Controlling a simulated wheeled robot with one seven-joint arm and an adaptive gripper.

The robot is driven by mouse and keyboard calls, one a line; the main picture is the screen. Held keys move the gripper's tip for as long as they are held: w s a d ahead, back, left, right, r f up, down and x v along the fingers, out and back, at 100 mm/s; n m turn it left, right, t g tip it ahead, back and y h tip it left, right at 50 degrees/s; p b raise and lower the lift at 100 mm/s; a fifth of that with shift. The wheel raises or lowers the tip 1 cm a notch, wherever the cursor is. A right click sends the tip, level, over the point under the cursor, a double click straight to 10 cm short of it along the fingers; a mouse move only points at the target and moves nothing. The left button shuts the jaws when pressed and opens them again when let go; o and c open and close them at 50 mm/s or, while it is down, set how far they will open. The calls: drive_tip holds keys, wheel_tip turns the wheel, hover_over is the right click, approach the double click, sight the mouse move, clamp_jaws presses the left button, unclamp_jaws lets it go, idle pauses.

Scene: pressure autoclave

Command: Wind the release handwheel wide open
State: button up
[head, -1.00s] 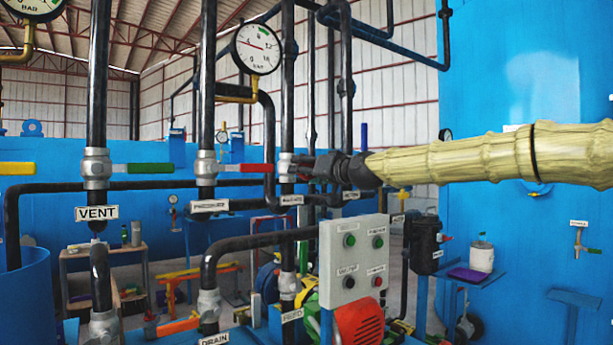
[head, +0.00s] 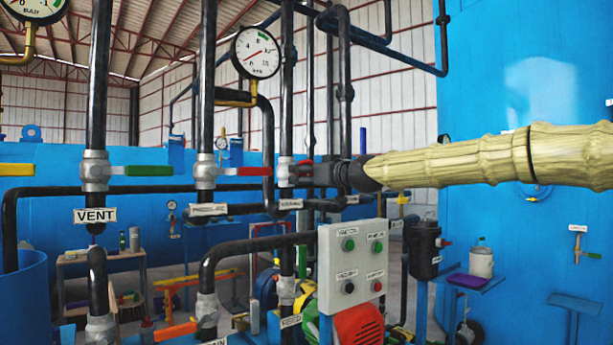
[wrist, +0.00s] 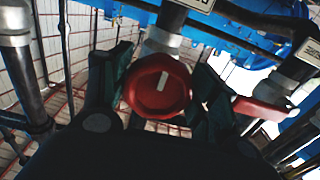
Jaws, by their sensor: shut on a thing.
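The red round handwheel (wrist: 160,86) with a pale mark across its hub fills the middle of the wrist view. It sits on a valve on a dark vertical pipe. My gripper (wrist: 160,95) is shut on its rim, with one dark finger at the left and one at the right. Only a little of the red wheel (head: 301,168) shows there, and the gripper hides the rest. The pale mark stands nearly upright, leaning slightly right.
A red lever (wrist: 262,112) is close right of my gripper in the wrist view. Vertical pipes, a green lever (head: 150,171) and a red lever (head: 254,171) stand left. A dial gauge (head: 257,52) is above. A control box (head: 352,265) stands below my forearm.

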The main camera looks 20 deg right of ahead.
drive_tip(key=shift+f, duration=0.15)
drive_tip(key=o, duration=1)
drive_tip(key=shift+s+d, duration=0.15)
drive_tip(key=shift+s, duration=0.1)
drive_tip(key=shift+v, duration=3.45)
